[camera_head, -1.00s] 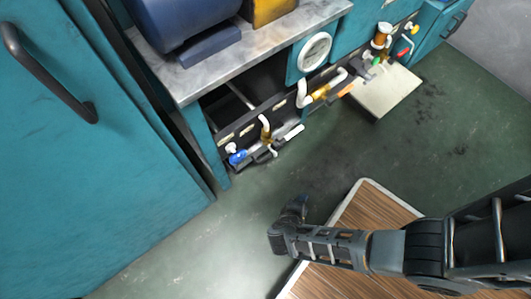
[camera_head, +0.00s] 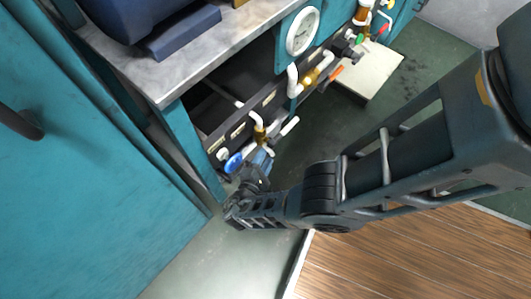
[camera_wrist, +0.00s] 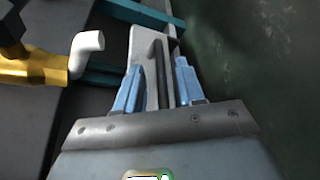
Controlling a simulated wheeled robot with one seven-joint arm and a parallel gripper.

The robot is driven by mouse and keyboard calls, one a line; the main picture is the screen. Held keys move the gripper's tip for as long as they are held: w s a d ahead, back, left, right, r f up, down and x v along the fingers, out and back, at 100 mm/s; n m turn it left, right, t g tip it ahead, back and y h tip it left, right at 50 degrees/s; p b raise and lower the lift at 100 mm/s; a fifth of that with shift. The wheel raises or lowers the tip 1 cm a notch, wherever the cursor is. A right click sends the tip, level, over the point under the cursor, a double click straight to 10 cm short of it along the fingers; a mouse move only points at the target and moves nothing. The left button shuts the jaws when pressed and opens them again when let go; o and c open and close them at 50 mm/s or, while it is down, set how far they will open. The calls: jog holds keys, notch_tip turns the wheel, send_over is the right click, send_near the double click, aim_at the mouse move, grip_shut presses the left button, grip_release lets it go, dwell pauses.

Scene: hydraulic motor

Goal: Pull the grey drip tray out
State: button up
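In the wrist view, my gripper (camera_wrist: 160,82) has its two blue fingers apart. A light grey flat piece (camera_wrist: 139,42), which looks like the grey drip tray, lies ahead of and between them. A dark bar (camera_wrist: 156,72), perhaps its handle, runs between the fingers. Gaps seem to show beside the bar, and I see no firm contact. In the head view, my gripper (camera_head: 258,165) is low at the cabinet's open lower bay, beside the blue valve knob. My arm and gripper hide most of the tray there.
Close by are a blue valve knob (camera_head: 233,163), a brass pipe with a white end (camera_head: 259,129) and a gauge (camera_head: 302,31). A cream plate (camera_head: 372,72) sticks out farther right. A teal door (camera_head: 75,170) stands left. A wooden-topped surface (camera_head: 400,255) lies below my arm.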

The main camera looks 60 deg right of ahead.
jog(key=shift+x, duration=1)
jog(key=shift+a, duration=0.1)
grip_shut()
